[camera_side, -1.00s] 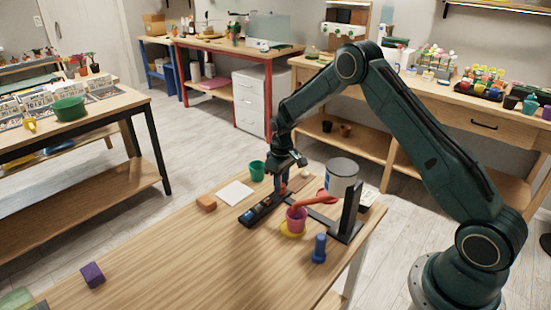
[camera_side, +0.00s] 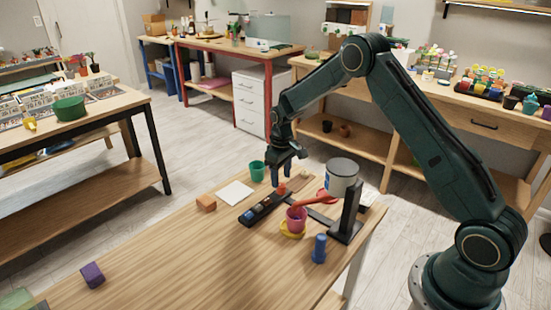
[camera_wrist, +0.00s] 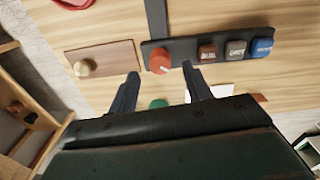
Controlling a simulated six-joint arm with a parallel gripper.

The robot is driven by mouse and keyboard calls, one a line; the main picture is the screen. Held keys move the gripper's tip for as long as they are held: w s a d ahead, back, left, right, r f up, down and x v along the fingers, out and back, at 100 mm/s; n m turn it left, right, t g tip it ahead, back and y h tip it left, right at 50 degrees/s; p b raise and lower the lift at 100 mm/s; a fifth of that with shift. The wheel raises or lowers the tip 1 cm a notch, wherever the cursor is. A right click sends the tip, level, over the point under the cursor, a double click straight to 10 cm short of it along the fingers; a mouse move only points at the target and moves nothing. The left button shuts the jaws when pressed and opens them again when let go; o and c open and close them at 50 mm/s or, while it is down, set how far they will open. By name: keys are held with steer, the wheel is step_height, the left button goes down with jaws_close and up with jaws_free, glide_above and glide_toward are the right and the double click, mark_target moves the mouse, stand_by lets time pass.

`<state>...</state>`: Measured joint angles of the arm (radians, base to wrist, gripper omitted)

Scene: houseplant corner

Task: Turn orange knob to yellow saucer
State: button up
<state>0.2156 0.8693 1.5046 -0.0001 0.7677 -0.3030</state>
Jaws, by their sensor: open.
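The orange knob (camera_side: 281,189) sits at one end of a black panel (camera_wrist: 184,47) on the table. In the wrist view the knob (camera_wrist: 159,61) is round, with a pale pointer mark toward its lower right. The yellow saucer (camera_side: 291,236) lies in front of the panel in the side view, under a pink pot; I cannot make it out in the wrist view. My gripper (camera_side: 284,178) points down above the knob. In the wrist view its open fingers (camera_wrist: 160,70) lie to either side below the knob, apart from it.
The panel also carries red-brown (camera_wrist: 208,52), grey (camera_wrist: 236,49) and blue (camera_wrist: 262,48) buttons. A wooden plate with a brass knob (camera_wrist: 84,67) lies beside it. A red spouted thing (camera_side: 318,198), black stand (camera_side: 350,215), blue peg (camera_side: 319,249) and green cup (camera_side: 257,171) stand nearby.

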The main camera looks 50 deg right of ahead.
mark_target(281, 185)
step_height(281, 185, up, 11)
stand_by(0.4)
steer(key=shift+r, duration=0.1)
steer(key=s+a+r+t, duration=0.1)
steer(key=s+a+r, duration=0.3)
steer(key=s+r, duration=0.4)
steer(key=s+a+r+t, duration=0.2)
steer(key=s+a+r, duration=0.1)
steer(key=s+r, duration=0.45)
steer(key=s+a+t, duration=0.1)
steer(key=s+a, duration=0.1)
steer(key=s, duration=0.7)
steer(key=s+a+m+t, duration=0.1)
steer(key=s+a, duration=0.1)
steer(key=s, duration=0.8)
steer(key=shift+a+r+t, duration=0.25)
steer(key=shift+r+t, duration=0.05)
steer(key=shift+r, duration=0.1)
